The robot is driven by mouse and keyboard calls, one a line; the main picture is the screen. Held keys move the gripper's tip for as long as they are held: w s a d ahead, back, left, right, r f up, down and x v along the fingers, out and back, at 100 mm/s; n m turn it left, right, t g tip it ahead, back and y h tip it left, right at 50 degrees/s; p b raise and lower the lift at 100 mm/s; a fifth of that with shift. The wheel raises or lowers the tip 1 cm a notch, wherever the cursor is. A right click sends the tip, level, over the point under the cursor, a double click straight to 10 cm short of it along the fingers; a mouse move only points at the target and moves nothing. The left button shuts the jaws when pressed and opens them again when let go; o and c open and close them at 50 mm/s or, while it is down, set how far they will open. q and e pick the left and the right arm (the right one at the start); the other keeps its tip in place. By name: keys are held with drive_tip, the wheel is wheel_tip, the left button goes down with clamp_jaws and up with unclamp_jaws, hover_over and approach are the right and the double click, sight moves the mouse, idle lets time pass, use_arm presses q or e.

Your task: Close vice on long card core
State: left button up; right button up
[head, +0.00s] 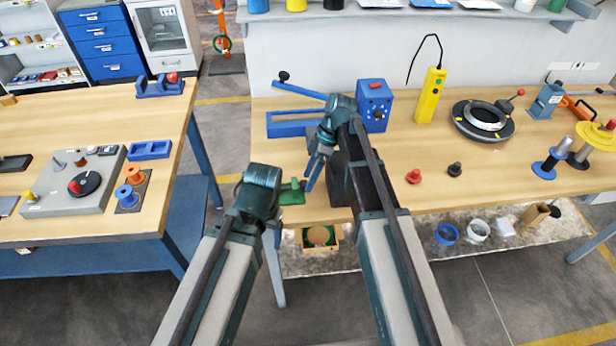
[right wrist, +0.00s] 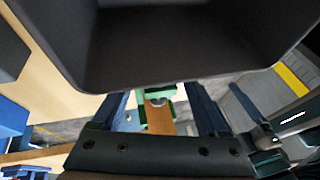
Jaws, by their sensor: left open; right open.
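A green vice (head: 291,192) sits at the front edge of the right-hand table. It also shows in the right wrist view (right wrist: 155,93), with a brown piece (right wrist: 159,118) at it that looks like the card core; I cannot tell how tightly it is held. My right gripper (head: 313,172) is just to the right of the vice in the head view, with its blue fingers apart. In the right wrist view these fingers stand on either side of the green vice and the brown piece. My left gripper (head: 271,232) is open, low in front of the table edge, its fingertips hard to make out.
A blue frame (head: 290,124) and a blue box with a dial (head: 374,105) stand behind my right gripper. A wooden bin (head: 320,239) lies below the table edge. Red and black knobs (head: 413,177) lie to the right. The table's middle right is mostly clear.

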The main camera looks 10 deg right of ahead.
drive_tip(key=p+v, duration=0.9)
drive_tip(key=v, duration=0.2)
drive_tip(key=shift+r+p, duration=0.35)
drive_tip(key=shift+w+d, duration=0.1)
drive_tip(key=s+t, duration=0.3)
drive_tip(key=s, duration=0.2)
drive_tip(key=shift+n, duration=0.4)
drive_tip(key=b+x, duration=0.8)
drive_tip(key=x, duration=0.1)
drive_tip(key=w+b+x, duration=0.1)
drive_tip(key=b+x, duration=0.3)
drive_tip(key=shift+f, duration=0.2)
drive_tip(key=shift+a, duration=0.25)
